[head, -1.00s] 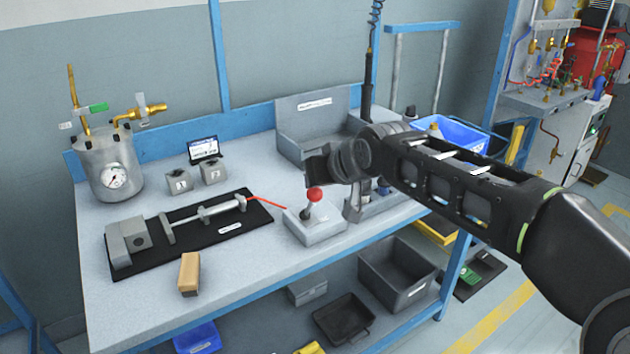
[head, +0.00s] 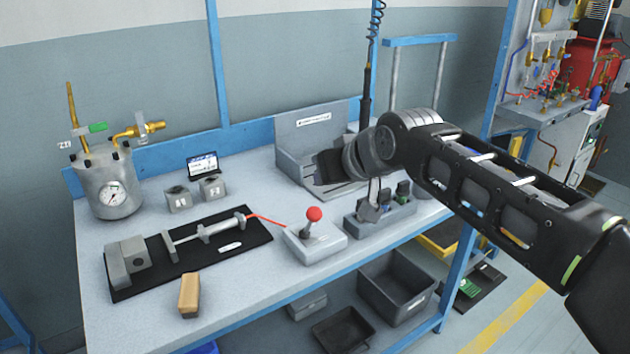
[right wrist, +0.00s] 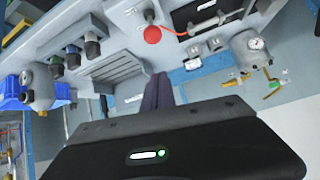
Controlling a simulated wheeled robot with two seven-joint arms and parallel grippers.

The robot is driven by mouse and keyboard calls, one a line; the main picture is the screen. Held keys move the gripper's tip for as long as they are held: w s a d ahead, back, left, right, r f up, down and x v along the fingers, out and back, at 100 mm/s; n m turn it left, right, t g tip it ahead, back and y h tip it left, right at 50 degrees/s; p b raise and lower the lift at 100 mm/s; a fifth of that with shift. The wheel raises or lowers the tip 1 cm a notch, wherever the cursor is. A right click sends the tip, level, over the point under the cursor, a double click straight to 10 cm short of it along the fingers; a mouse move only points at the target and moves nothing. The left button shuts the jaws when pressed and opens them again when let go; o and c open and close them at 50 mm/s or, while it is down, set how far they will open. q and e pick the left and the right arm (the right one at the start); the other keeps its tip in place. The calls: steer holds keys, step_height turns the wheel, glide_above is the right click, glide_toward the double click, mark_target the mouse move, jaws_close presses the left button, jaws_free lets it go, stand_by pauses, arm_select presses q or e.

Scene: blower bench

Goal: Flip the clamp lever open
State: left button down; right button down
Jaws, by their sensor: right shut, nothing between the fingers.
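A lever with a red ball knob (head: 314,214) stands on a grey box (head: 316,247) near the front middle of the bench. It leans slightly and also shows at the top of the right wrist view (right wrist: 152,34). My right gripper (head: 328,168) is behind and above the knob, apart from it, in front of a grey tray. In the right wrist view its dark fingers (right wrist: 158,92) are together with nothing between them. The fingertips are hard to make out in the head view. My left gripper is in neither view.
A black mat (head: 262,232) with a metal fixture lies left of the lever, linked to its box by a red line. A tan block (head: 190,294) sits at the front. A grey holder (head: 352,226) stands right of the lever. A grey tray (head: 284,156) is behind.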

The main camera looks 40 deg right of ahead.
steer(key=v, duration=0.2)
steer(key=shift+s+r, duration=0.15)
steer(key=shift+s, duration=0.2)
stand_by(0.4)
